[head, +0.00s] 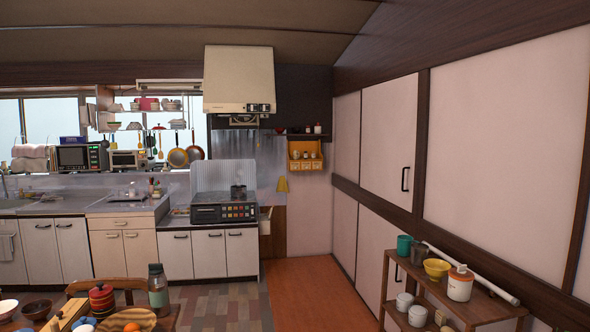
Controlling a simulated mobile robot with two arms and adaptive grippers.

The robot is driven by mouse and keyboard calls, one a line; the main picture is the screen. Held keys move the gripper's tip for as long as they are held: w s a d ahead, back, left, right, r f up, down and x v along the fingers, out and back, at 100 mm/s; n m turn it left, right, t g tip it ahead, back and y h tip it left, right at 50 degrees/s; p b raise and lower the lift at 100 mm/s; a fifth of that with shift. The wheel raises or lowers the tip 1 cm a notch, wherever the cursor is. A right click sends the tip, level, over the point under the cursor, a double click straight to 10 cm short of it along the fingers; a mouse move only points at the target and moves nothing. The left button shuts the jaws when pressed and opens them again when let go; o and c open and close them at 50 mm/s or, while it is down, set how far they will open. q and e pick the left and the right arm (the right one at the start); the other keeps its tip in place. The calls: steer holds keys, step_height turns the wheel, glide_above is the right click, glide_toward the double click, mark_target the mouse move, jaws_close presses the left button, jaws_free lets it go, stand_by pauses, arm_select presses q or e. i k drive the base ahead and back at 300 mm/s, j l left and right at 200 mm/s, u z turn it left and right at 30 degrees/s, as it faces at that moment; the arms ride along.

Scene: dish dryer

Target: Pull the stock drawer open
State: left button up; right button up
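I cannot tell for certain which drawer is the stock drawer. A shallow cream drawer front (122,224) sits shut above two small doors in the unit left of the stove. A small pale box-like piece (266,222) juts out at the right side of the stove cabinet; it is too small to tell whether it is a drawer. A small orange-yellow wall cabinet (305,155) with little compartments hangs in the far corner. Neither of my grippers is in view.
A dining table edge (165,322) with a bottle (158,290), bowls and stacked items fills the lower left. A wooden shelf (450,295) with cups and jars stands at lower right. The orange floor strip (315,292) between is clear. The stove (224,206) stands at the back.

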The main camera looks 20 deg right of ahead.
mark_target(295, 165)
steer(key=i+l+z, duration=0.1)
steer(key=i+z, duration=0.25)
steer(key=i, duration=5.05)
steer(key=l+z, duration=0.05)
steer(key=l, duration=0.15)
